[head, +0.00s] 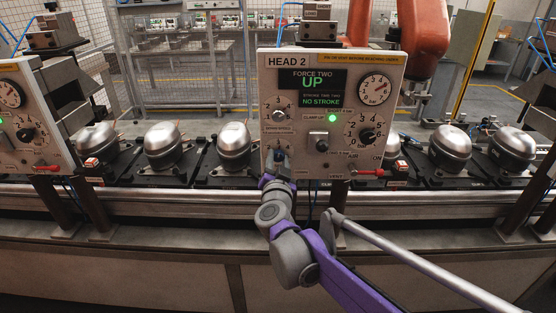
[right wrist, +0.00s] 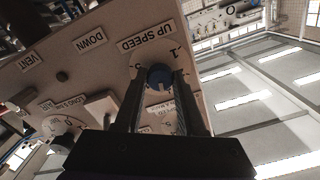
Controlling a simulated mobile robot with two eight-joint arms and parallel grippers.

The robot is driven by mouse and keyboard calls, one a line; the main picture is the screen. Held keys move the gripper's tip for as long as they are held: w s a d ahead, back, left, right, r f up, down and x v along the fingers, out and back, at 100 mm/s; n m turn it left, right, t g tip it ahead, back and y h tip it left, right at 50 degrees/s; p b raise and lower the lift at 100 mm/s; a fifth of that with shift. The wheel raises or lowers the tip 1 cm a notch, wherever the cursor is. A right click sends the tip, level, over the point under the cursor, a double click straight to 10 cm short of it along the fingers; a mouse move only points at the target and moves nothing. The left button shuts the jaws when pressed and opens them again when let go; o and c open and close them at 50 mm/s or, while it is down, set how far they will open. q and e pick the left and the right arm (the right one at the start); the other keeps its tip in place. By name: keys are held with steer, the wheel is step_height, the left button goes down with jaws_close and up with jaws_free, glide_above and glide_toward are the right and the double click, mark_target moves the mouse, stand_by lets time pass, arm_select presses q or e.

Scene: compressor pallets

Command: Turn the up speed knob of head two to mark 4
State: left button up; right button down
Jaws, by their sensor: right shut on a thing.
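The HEAD 2 panel (head: 300,125) stands upright in the middle of the head view. The up speed knob (right wrist: 158,76), small, round and blue, shows in the right wrist view beside the upside-down label UP SPEED. Some scale numbers show around it; I cannot tell which mark it points to. My right gripper (right wrist: 160,80) has a dark finger on each side of the knob and is shut on it. In the head view my right gripper (head: 279,168) is at the panel's lower left corner and partly hides the knob. My left gripper is not in view.
The panel has a pressure gauge (head: 375,89), a numbered dial (head: 366,135), a lit green lamp (head: 332,118) and a display reading UP and NO STROKE. A red-handled valve (head: 368,172) is at its lower right. Silver compressors (head: 163,145) line the conveyor (head: 130,203) behind.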

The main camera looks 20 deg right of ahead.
steer(key=m, duration=0.5)
steer(key=shift+m+p, duration=0.55)
steer(key=shift+m, duration=1.85)
steer(key=c, duration=0.5)
jaws_free()
steer(key=v, duration=1.1)
steer(key=shift+b, duration=0.35)
